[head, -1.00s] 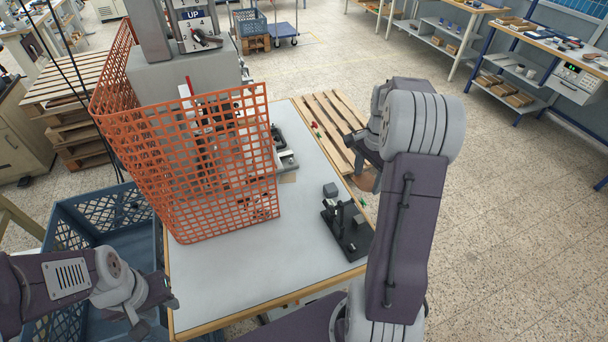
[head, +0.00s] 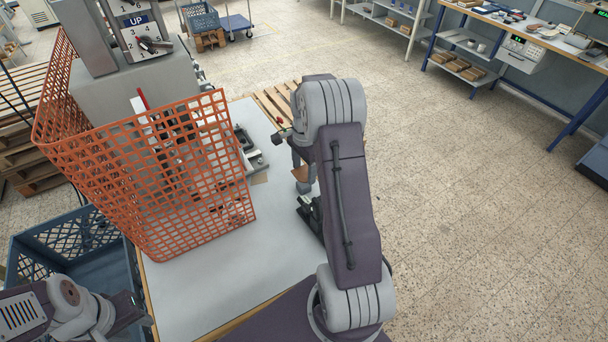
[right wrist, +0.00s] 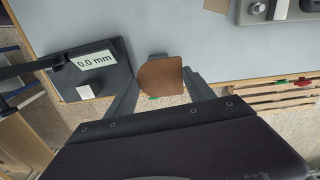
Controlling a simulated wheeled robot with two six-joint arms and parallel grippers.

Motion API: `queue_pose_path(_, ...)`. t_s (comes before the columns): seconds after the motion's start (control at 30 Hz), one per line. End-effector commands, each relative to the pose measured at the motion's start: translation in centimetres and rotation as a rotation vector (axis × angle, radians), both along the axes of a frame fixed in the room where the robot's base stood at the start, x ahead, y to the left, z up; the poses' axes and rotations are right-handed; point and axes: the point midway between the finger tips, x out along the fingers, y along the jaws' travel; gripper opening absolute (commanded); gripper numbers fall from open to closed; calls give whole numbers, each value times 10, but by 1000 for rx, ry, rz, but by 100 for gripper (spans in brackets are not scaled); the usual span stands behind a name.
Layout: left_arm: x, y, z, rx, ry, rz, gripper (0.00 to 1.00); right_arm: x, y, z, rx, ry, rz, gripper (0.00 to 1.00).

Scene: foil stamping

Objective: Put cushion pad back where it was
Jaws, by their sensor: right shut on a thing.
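A brown leather-like pad, which I take to be the cushion pad (right wrist: 161,77), sits between the fingers of my right gripper (right wrist: 162,84) in the right wrist view. My right gripper is shut on it and holds it over the table's edge, beside the gauge. In the head view the pad shows as a small brown patch (head: 299,174), largely covered by my right arm. My left gripper (head: 128,312) is at the lower left, by the blue crate; its jaws are not clear. A tan patch (head: 259,179) lies on the table by the press.
A black gauge reading 0.0 mm (right wrist: 93,62) stands next to the pad. An orange mesh guard (head: 150,180) surrounds the press (head: 115,90). A blue crate (head: 50,240) stands at left. The table's middle (head: 215,280) is clear. A wooden pallet (head: 275,100) lies beyond the table.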

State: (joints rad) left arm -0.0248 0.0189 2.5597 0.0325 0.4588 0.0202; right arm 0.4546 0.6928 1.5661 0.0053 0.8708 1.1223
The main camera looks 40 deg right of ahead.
Motion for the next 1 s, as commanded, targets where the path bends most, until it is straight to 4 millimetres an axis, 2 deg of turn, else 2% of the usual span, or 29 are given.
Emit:
queue_pose_path(0.1, 0, 0, 2, 0, 1, 0, 36, 0, 0, -4, 1, 2, 0, 19)
queue_pose_path(0.33, 0, 0, 13, 0, 0, 0, 36, 0, 0, -38, 1, 2, 0, 19)
queue_pose_path(0.73, 0, 0, 8, 0, 1, 0, 36, 0, 0, -46, 0, 0, 0, 19)
queue_pose_path(0.77, 0, 0, 9, 0, 1, 0, 36, 0, 0, -45, 0, 0, 0, 70)
queue_pose_path(0.8, 0, 0, 9, 0, 1, 0, 36, 0, 0, -45, 0, 0, 0, 81)
queue_pose_path(0.83, 0, 0, 9, 0, 0, 0, 36, 0, 0, -45, 0, 0, 0, 84)
queue_pose_path(1.0, 0, 0, 9, 0, 0, 0, 36, 0, 0, -44, 0, 0, 0, 84)
